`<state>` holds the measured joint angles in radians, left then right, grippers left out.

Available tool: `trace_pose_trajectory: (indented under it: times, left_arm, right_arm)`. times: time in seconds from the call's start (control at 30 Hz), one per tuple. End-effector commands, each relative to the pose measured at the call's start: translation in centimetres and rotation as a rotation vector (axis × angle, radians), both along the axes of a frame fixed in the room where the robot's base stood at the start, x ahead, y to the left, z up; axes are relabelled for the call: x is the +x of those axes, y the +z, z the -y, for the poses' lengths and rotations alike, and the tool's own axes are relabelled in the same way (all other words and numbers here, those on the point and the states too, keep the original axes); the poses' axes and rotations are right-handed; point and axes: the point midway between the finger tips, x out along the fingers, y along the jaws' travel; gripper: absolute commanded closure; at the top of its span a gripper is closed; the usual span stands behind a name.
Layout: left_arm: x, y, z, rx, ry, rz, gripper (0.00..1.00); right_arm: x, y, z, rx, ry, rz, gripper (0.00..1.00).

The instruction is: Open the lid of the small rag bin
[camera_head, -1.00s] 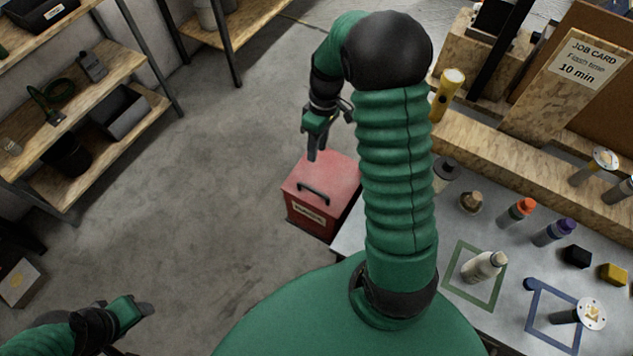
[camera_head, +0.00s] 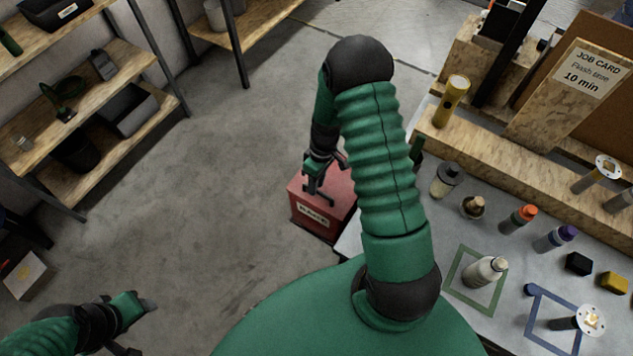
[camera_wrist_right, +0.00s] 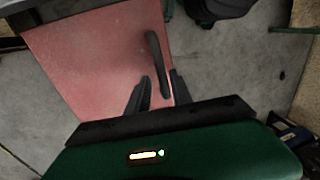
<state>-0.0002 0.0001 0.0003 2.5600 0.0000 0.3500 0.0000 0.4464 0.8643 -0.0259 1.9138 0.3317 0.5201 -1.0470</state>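The small red rag bin (camera_head: 312,222) stands on the floor beside the workbench, with a label on its front. Its lid (camera_head: 340,190) is shut; its red top fills the left of the right wrist view (camera_wrist_right: 85,60). The dark lid handle (camera_wrist_right: 155,55) shows there, with its near end between my right gripper's fingers. My right gripper (camera_head: 318,189) is at the lid, its fingers (camera_wrist_right: 160,92) apart on either side of the handle; contact is unclear. My left gripper (camera_head: 146,304) is low at the left, away from the bin; its opening is not clear.
The workbench (camera_head: 440,225) at the right holds several bottles, a yellow torch (camera_head: 451,101) and a job card board (camera_head: 570,85). Shelves (camera_head: 95,130) with bins stand at the left. The floor (camera_head: 220,170) between is clear.

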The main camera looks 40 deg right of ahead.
Motion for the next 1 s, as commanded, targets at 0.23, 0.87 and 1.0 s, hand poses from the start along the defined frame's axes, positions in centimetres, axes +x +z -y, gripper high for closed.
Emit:
trace_pose_trajectory:
  times: [0.23,0.87,1.0]
  left_arm:
    - [0.00,0.00,-0.02,0.000,0.001,0.000,0.47]
    - [0.00,0.00,-0.02,0.000,0.000,0.000,0.47]
    - [0.00,0.00,-0.01,0.000,0.000,0.000,0.47]
  right_arm:
    - [0.04,-0.01,0.01,0.001,0.001,0.000,1.00]
    - [0.08,-0.03,0.15,0.000,0.000,0.001,1.00]
    - [0.09,-0.02,0.15,0.000,0.000,0.001,1.00]
